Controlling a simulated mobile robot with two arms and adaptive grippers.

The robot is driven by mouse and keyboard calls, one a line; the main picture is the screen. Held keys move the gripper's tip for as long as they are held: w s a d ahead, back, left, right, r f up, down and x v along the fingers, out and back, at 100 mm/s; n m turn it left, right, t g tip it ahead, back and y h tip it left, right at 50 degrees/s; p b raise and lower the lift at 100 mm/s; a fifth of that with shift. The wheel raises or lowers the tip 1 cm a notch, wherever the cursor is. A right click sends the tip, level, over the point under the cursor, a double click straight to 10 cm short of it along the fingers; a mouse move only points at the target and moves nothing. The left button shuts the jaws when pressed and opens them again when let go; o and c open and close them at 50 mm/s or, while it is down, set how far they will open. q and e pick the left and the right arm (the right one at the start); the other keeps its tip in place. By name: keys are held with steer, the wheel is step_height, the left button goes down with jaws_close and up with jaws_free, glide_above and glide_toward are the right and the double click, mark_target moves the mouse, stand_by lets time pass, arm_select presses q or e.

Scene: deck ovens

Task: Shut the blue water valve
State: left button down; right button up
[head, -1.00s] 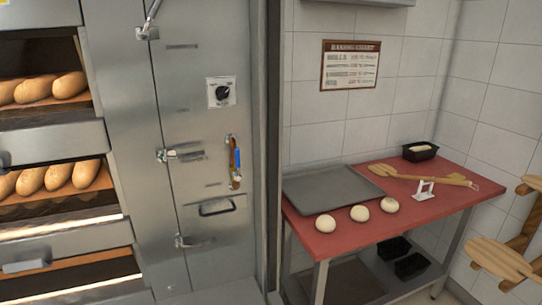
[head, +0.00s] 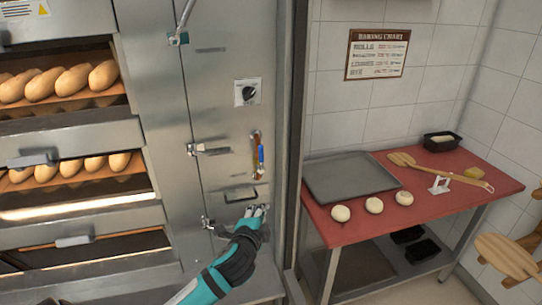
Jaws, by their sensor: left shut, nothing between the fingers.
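The blue water valve (head: 261,155) is a small blue lever on a vertical copper-brown pipe on the steel oven cabinet's front. Its lever lies upright, along the pipe. My left gripper (head: 258,208) is shut and empty. It shows below the valve and just under the dark rectangular handle, apart from the lever. How far its fingertips are from the panel I cannot tell. My right gripper is not in view.
A dial (head: 247,92) and metal latches (head: 208,149) stick out from the cabinet. Deck ovens with loaves (head: 72,80) are at left. A red table (head: 440,195) with a grey tray (head: 350,177) and dough balls stands at right.

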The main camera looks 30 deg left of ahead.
mark_target(260, 158)
arm_select(q)
steer(key=w+a+r+m+t, duration=0.2)
steer(key=w+r+m, duration=0.1)
steer(key=r, duration=0.4)
steer(key=shift+w+a+r+m+t, duration=0.2)
steer(key=shift+w+a+m+t, duration=0.15)
steer(key=shift+w, duration=0.55)
steer(key=shift+w+a, duration=0.1)
steer(key=p+x, duration=0.2)
steer(key=x, duration=0.7)
steer(key=shift+w+a+p, duration=0.2)
steer(key=shift+w+p, duration=0.15)
